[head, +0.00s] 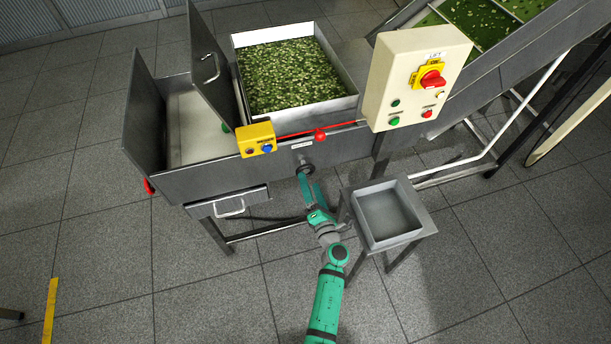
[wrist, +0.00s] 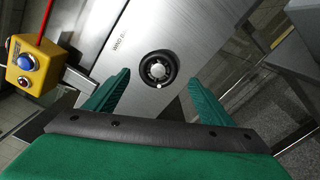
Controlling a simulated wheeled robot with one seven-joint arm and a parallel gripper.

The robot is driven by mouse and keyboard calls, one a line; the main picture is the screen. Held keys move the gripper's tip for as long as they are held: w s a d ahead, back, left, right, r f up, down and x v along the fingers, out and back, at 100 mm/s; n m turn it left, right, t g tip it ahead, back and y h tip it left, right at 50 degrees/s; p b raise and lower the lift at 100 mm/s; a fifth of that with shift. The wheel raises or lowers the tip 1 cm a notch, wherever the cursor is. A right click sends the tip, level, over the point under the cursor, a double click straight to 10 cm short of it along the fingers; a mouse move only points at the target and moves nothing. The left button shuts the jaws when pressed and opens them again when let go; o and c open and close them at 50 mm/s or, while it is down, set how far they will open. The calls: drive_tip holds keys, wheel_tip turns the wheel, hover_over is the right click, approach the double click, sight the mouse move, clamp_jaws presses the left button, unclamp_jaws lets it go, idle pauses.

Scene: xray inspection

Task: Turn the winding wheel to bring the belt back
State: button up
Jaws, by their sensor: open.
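The winding wheel (head: 305,169) is a small black round knob on the front of the grey metal machine. In the wrist view the wheel (wrist: 158,69) has a pale hub and a small light spot on its lower rim. My green gripper (head: 311,188) is right in front of the wheel. In the wrist view my gripper (wrist: 158,92) is open, with one finger to each side of the wheel and a gap on both sides. The belt (head: 200,125) seems to be the pale surface inside the machine's left end; I cannot tell for sure.
A yellow button box (head: 256,139) sits left of the wheel on the machine's edge, with a red cord (head: 300,131) running right. A control panel (head: 418,78) hangs to the upper right. A grey tray stand (head: 425,222) stands close right of my arm. Floor in front is clear.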

drive_tip(key=v, duration=0.4)
drive_tip(key=shift+s+d, duration=0.15)
drive_tip(key=shift+d, duration=0.15)
drive_tip(key=s+r+m+h, duration=0.2)
drive_tip(key=s+r+m, duration=0.3)
drive_tip(key=s+m, duration=0.4)
drive_tip(key=s+a+r+m+g+h, duration=0.1)
drive_tip(key=s+r+m, duration=0.4)
drive_tip(key=s+m, duration=0.4)
drive_tip(key=s+a+r+m+h, duration=0.1)
drive_tip(key=s+r+m, duration=0.3)
drive_tip(key=s+m, duration=0.5)
drive_tip(key=s+h, duration=0.1)
drive_tip(key=s, duration=1)
drive_tip(key=shift+s+r+g+h, duration=0.25)
drive_tip(key=shift+r+g+h, duration=0.05)
drive_tip(key=shift+r+g, duration=0.1)
